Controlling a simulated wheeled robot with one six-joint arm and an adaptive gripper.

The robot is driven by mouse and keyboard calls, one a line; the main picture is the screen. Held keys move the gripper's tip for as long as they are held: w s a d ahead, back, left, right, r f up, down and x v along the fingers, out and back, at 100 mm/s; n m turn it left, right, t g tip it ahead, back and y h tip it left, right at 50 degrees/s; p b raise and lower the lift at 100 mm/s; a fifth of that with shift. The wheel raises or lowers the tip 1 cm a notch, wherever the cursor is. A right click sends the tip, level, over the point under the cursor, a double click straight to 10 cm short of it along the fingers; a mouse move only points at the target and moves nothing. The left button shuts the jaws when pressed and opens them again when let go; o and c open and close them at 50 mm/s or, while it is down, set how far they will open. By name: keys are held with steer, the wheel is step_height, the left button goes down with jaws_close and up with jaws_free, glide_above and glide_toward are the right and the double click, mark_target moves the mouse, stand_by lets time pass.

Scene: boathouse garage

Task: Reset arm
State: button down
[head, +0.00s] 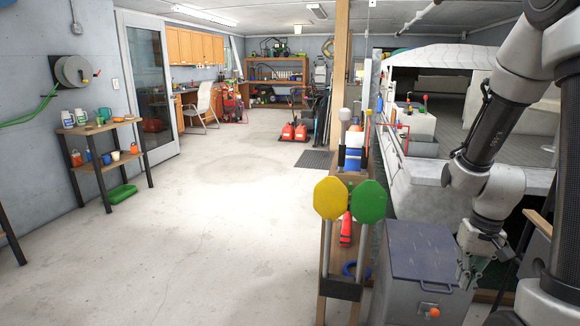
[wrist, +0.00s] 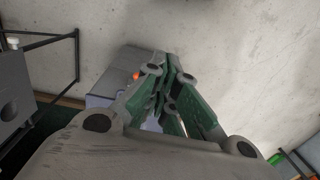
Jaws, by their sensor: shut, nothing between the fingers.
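My gripper (head: 468,280) hangs at the lower right in the head view, at the end of my arm, beside the grey metal box with a dark lid (head: 422,248). In the wrist view my gripper's green-padded fingers (wrist: 172,62) come together at the tips, with nothing held between them. The box, with an orange knob, shows behind the fingers in the wrist view (wrist: 118,75). I cannot tell how far the fingers are from the box.
A wooden rack (head: 328,255) with yellow and green paddles stands left of the box. A covered boat (head: 440,130) fills the right. A small shelf with mugs (head: 108,163) stands at the left wall. The concrete floor (head: 220,220) between is clear.

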steer(key=s+a+r+n+t, duration=0.1)
steer(key=s+r, duration=0.4)
steer(key=r, duration=0.6)
steer(key=s+a+r+n+t, duration=0.1)
steer(key=s+a+r+t, duration=0.2)
steer(key=r, duration=0.8)
steer(key=s+a, duration=0.1)
steer(key=s, duration=0.1)
steer(key=shift+s+a+n+t+h, duration=0.3)
steer(key=shift+s+n+t+h, duration=0.1)
steer(key=shift+r, duration=0.1)
